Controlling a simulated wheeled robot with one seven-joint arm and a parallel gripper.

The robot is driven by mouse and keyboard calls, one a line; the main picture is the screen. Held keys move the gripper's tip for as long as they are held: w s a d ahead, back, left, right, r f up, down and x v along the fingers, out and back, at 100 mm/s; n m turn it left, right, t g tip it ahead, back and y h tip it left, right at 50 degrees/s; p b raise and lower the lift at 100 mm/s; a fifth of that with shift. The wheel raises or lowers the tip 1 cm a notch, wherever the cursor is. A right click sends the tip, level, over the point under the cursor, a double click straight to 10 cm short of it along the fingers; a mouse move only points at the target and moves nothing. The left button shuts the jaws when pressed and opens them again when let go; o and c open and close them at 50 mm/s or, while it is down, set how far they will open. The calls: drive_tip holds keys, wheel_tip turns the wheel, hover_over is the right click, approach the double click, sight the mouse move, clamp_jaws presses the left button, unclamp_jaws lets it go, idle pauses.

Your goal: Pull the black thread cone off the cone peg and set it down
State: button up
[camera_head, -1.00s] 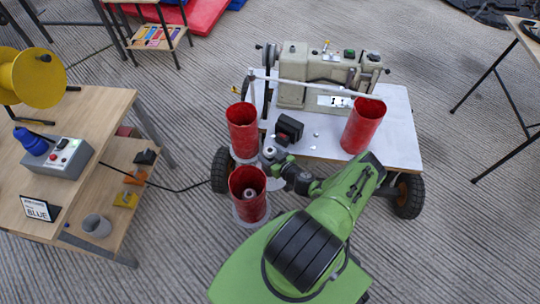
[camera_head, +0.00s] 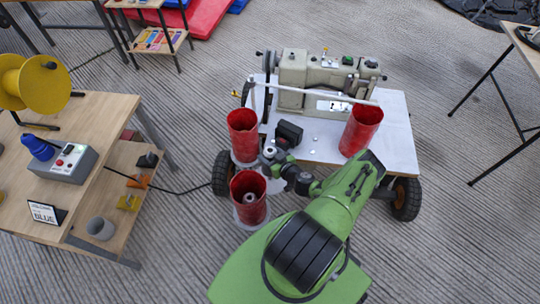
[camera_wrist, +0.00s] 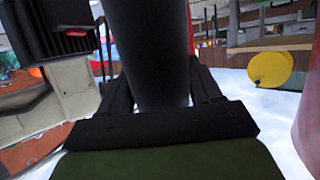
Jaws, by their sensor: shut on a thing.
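In the wrist view a smooth black cylinder-like body, the black thread cone (camera_wrist: 158,45), stands between the two dark fingers of my gripper (camera_wrist: 160,88), which is shut on it. The ends of the cone are out of view or hidden, so I cannot tell whether it is still around a peg. In the head view my arm's end reaches to the left side of the white table. The fingers and the cone cannot be made out there, and neither can the cone peg.
A sewing machine (camera_head: 300,80) stands on the wheeled white table (camera_head: 398,130). A black block (camera_head: 289,133) lies close to my arm's end. Red open cylinders stand close by: upper left (camera_head: 243,135), lower left (camera_head: 248,208), right (camera_head: 360,130). A wooden table (camera_head: 95,118) stands left.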

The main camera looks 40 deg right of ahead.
sight(270, 149)
drive_tip(key=shift+r, duration=0.15)
wheel_tip(270, 149, up, 4)
drive_tip(key=p, duration=0.4)
drive_tip(key=shift+r, duration=0.1)
idle(0.3)
idle(0.4)
